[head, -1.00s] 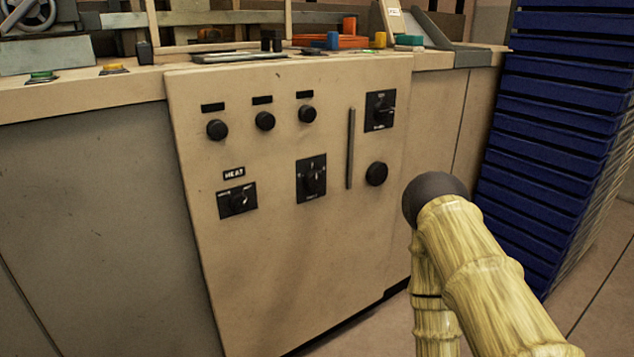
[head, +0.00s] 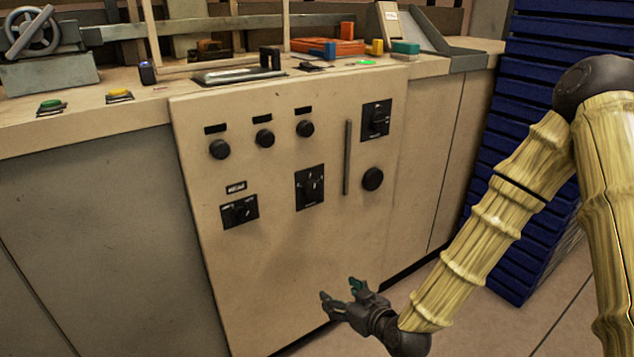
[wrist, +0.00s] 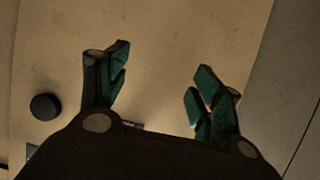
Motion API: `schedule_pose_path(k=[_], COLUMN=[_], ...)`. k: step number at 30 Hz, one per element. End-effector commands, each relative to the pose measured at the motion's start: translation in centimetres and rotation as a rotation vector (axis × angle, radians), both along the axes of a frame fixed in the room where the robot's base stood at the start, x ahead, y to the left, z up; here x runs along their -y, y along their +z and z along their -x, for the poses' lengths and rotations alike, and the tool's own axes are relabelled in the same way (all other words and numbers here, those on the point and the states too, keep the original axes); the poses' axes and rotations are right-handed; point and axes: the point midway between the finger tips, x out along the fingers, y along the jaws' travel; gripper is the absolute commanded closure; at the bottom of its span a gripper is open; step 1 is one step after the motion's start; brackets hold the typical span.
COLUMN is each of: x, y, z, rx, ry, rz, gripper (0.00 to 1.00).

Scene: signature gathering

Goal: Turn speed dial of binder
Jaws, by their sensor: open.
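The binder's beige control panel (head: 290,260) fills the middle of the head view. It carries a heat dial (head: 239,211) at lower left, a dial on a black plate (head: 310,187) at lower middle, and another on a black plate (head: 376,120) at upper right. Their lettering is too small to tell which is the speed dial. My gripper (head: 340,291) is open and empty, low in front of the panel, below and apart from the dials. In the wrist view its green-padded fingers (wrist: 161,68) are spread over bare panel, with a round black knob (wrist: 45,107) at left.
Several plain round knobs, such as the right one (head: 372,179), and a vertical bar (head: 347,157) also stick out of the panel. The worktop (head: 140,108) above holds buttons and small objects. A stack of blue trays (head: 495,230) stands close at right, behind my arm.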

Motion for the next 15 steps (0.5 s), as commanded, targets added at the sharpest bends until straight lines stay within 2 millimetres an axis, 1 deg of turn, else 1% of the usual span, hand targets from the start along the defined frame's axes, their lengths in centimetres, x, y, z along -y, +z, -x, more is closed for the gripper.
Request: schedule_pose_path(k=[1,2,3,6,9,10,12,15], x=[-0.2,-0.3,-0.4,-0.5,-0.5,-0.5,-0.5,-0.7], y=[4.7,6.7,9.3,14.6,17.9,18.5,19.3,19.5], z=[-1.7,-2.4,-3.3,-4.7,-5.5,-5.6,-5.8,-6.3], rx=[0.093,0.145,0.207,0.335,0.415,0.43,0.452,0.461], ry=[0.003,0.008,0.01,0.012,0.01,0.009,0.01,0.01], rz=[-0.01,-0.012,-0.013,-0.014,-0.015,-0.015,-0.014,-0.013], gripper=[0.34,0.34,0.34,0.34,0.34,0.34,0.34,0.34])
